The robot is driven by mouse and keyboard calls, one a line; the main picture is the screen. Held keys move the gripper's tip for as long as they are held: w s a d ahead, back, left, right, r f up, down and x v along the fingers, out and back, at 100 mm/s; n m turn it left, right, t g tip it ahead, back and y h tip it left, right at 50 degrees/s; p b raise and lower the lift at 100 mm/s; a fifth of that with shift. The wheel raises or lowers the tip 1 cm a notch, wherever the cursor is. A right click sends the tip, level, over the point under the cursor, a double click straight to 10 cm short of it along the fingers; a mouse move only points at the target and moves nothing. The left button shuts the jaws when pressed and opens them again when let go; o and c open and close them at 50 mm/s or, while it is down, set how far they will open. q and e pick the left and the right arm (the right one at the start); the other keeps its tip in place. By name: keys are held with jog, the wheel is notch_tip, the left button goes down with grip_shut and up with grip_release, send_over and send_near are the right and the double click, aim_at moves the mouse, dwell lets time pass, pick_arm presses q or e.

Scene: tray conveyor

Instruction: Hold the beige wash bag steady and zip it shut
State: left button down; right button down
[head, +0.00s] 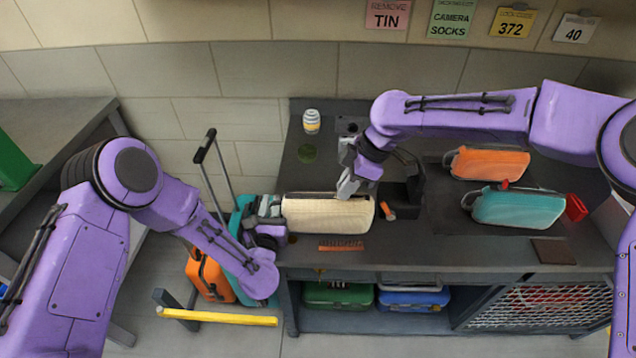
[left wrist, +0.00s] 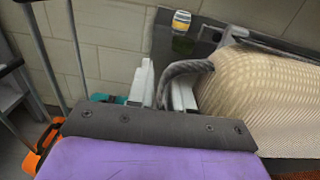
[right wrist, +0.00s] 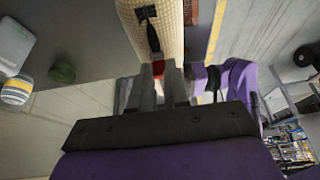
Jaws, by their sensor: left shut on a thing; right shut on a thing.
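The beige wash bag (head: 325,215) lies lengthwise near the front edge of the dark bench. My left gripper (head: 274,211) is at its left end. In the left wrist view, that gripper (left wrist: 165,90) is shut on the bag's grey loop (left wrist: 188,68). My right gripper (head: 347,187) reaches down to the top of the bag, right of its middle. In the right wrist view, the right gripper (right wrist: 160,72) is shut on a small red zip pull (right wrist: 158,67), by the dark slider (right wrist: 152,38) on the beige bag (right wrist: 174,42). How far the zip is closed is unclear.
An orange bag (head: 490,164) and a teal bag (head: 518,208) lie on the right of the bench. A striped jar (head: 311,122) stands at the back left. An orange-handled item (head: 388,210) lies close right of the beige bag. A yellow bar (head: 220,317) stands front left.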

pick_arm(q)
jog(key=shift+a, duration=0.1)
pick_arm(e)
jog(key=d, duration=0.5)
jog(key=shift+d, duration=0.1)
pick_arm(q)
jog(key=shift+a, duration=0.1)
pick_arm(e)
jog(key=c, duration=1.1)
grip_release()
jog(key=v, duration=1.2)
